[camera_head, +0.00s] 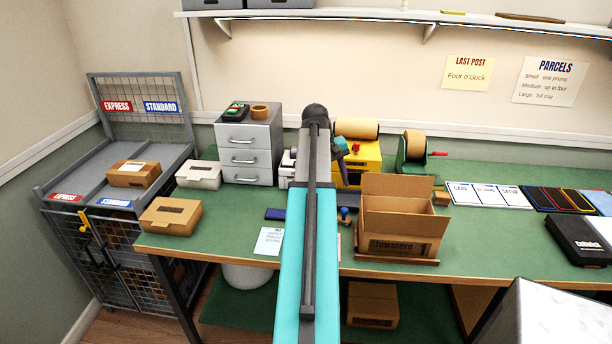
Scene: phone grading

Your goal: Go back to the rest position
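My arm, a teal and dark grey link, rises from the bottom middle of the head view and reaches over the green workbench (480,232). It ends at a dark round joint in front of the back wall. My gripper's fingers cannot be made out; they are hidden behind the arm or out of sight. A small dark piece beside the upper arm is too unclear to name. The arm covers part of the bench middle.
Right of the arm stands an open cardboard box (400,230). Behind are a yellow machine (366,160) and a green tape dispenser (414,166). Left are grey drawers (246,160), a closed carton (171,217) and a wire cage (85,250). A shelf (420,17) runs above.

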